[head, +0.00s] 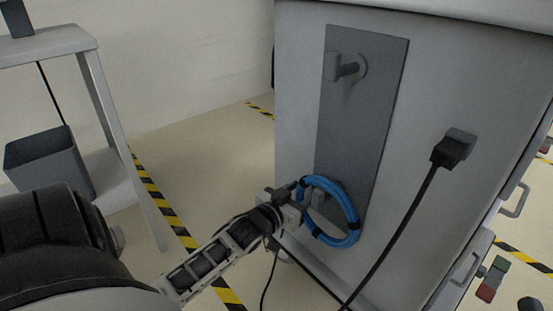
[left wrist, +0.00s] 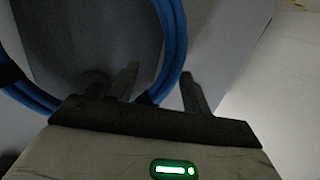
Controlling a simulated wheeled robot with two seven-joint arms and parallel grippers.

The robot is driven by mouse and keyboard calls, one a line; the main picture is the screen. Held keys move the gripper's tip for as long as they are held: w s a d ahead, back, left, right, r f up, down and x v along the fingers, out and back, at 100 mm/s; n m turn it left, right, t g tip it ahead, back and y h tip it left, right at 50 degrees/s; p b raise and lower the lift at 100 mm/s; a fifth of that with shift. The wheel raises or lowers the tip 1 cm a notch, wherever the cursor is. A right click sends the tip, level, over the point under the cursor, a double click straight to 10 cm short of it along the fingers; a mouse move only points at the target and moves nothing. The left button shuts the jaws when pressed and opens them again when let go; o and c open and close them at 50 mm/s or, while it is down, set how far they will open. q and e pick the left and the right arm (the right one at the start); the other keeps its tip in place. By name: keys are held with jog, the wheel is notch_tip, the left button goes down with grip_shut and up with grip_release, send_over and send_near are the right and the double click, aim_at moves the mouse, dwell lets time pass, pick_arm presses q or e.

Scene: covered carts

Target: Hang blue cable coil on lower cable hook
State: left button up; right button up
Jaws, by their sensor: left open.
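The blue cable coil (head: 350,208), bound with black ties, hangs against the lower part of a dark grey panel (head: 365,110) on the cart's side. The lower cable hook (head: 319,199) shows as a grey shape inside the ring, partly hidden. The upper hook (head: 348,68) is bare. My left gripper (head: 297,191) is at the coil's left edge. In the left wrist view its jaws (left wrist: 160,88) are open, with a strand of the coil (left wrist: 173,45) passing between the fingers. I cannot tell whether they touch it. My right gripper is out of view.
A black plug (head: 449,149) sits in the cart's side (head: 440,80), its cable running down to the floor. A grey shelf stand (head: 50,42) with a dark bin (head: 48,160) is at left. Open floor with striped tape (head: 150,190) lies between.

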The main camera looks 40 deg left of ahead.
pick_arm(q)
jog(key=s+r+p, duration=0.1)
jog(key=s+p, duration=0.4)
jog(key=s, duration=0.9)
jog(key=shift+s+d+r, duration=0.3)
jog(key=shift+d+r, duration=0.05)
jog(key=shift+d, duration=0.05)
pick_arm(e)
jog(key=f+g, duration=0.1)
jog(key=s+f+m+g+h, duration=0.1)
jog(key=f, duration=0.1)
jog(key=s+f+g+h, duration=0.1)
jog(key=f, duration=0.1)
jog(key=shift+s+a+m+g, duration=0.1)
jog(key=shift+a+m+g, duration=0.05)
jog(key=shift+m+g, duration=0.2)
